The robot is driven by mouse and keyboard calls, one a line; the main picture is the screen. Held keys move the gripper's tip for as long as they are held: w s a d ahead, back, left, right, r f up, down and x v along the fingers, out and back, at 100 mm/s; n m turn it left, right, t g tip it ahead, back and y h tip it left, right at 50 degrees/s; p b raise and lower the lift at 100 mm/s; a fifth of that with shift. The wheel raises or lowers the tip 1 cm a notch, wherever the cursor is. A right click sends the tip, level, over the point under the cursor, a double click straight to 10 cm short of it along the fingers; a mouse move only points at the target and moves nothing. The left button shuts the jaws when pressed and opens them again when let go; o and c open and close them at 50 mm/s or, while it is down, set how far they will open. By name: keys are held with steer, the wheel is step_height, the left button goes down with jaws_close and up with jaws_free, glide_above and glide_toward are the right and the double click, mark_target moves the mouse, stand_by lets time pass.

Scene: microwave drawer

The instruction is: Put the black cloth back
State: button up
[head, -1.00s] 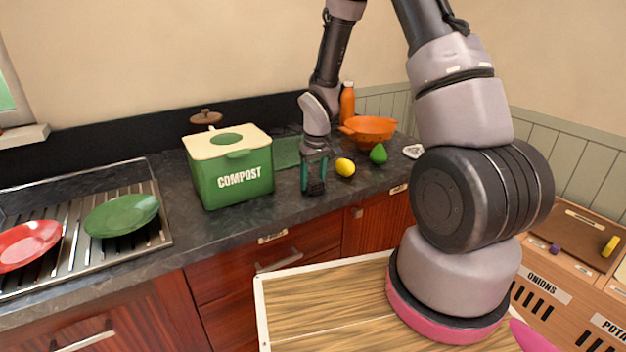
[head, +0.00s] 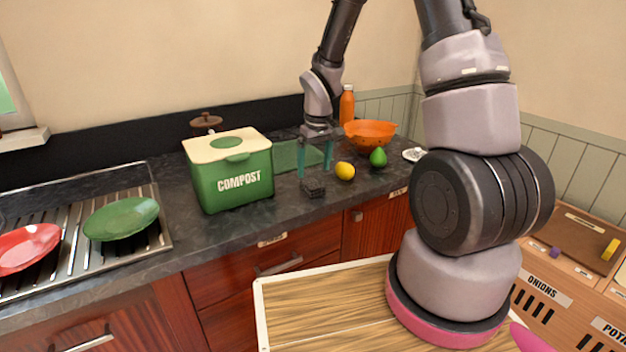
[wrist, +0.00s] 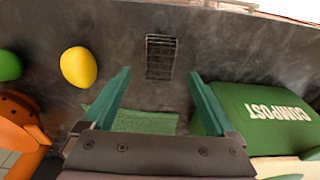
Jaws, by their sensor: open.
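A small dark piece with a pale grid pattern, which looks like the black cloth (head: 313,187), lies on the counter near its front edge. It also shows in the wrist view as a dark gridded strip (wrist: 161,57), ahead of the fingertips and lying between their lines. My gripper (head: 315,165) has two teal fingers, is open and empty, and hangs above and slightly behind the cloth, apart from it. The same fingers (wrist: 160,78) stand wide apart in the wrist view.
The green compost bin (head: 232,180) stands left of my gripper. A lemon (head: 345,171), a green pear-like item (head: 378,157) and an orange colander (head: 370,134) stand to the right. A dish rack (head: 70,245) is far left.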

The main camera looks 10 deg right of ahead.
step_height(320, 180, up, 5)
step_height(320, 180, up, 16)
steer(key=m+t, duration=0.3)
steer(key=m, duration=0.1)
glide_above(315, 186)
steer(key=s+d, duration=0.4)
steer(key=s, duration=0.3)
steer(key=s+d+r+m+t+y, duration=0.1)
steer(key=s+r+m+t, duration=0.1)
steer(key=s+r, duration=0.8)
steer(key=s+m, duration=0.1)
steer(key=s, duration=0.2)
steer(key=shift+s+d+m+t+y, duration=0.2)
steer(key=shift+s+m+t+y, duration=0.1)
steer(key=shift+s+m+t, duration=0.1)
